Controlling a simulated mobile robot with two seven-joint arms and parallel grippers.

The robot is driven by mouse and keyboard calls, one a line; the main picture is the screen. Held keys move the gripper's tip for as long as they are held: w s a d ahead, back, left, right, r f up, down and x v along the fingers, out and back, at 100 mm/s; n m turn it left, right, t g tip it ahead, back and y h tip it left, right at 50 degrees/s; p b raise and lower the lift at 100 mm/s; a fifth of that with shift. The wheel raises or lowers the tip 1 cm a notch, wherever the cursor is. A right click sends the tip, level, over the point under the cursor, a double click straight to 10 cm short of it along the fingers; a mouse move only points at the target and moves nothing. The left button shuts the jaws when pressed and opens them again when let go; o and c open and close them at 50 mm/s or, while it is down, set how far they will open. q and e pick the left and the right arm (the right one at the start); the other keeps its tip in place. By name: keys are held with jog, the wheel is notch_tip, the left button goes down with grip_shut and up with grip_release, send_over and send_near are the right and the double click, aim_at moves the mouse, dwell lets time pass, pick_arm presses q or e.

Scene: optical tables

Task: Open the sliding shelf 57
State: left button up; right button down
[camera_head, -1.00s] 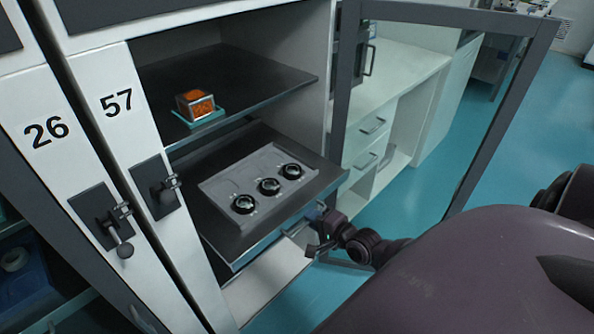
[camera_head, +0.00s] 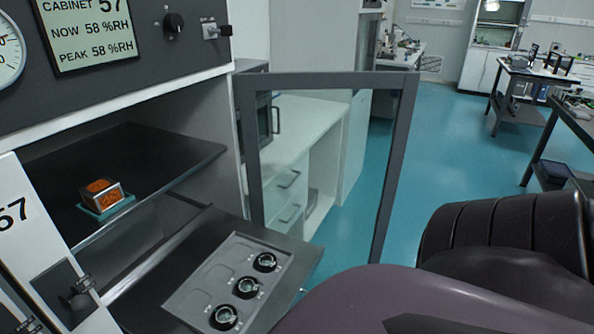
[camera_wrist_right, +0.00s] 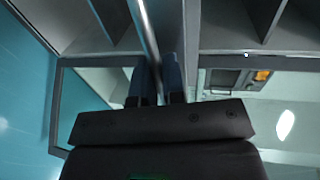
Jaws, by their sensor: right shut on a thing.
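The cabinet marked 57 (camera_head: 12,214) stands open at the left of the head view. Its lower dark shelf (camera_head: 172,252) reaches out past the cabinet front and bears a grey tray (camera_head: 205,272) with three round black-rimmed pieces. The shelf's front edge is hidden behind my arm in the head view. In the right wrist view, my right gripper (camera_wrist_right: 159,84) is shut on a thin metal bar (camera_wrist_right: 147,38), which looks like the shelf's handle. My right gripper is hidden in the head view. My left gripper is in neither view.
An upper shelf (camera_head: 140,165) holds an orange-and-silver block (camera_head: 102,194) on a teal tray. The framed glass door (camera_head: 400,130) stands open to the right of the shelf. A white counter (camera_head: 300,130) is behind it. Teal floor (camera_head: 440,150) is free beyond the door.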

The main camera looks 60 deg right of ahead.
dwell(0.3)
jog(key=c, duration=1.2)
grip_release()
jog(key=shift+c, duration=0.2)
jog(key=v, duration=1)
jog(key=shift+s, duration=0.4)
jog(key=shift+d, duration=0.15)
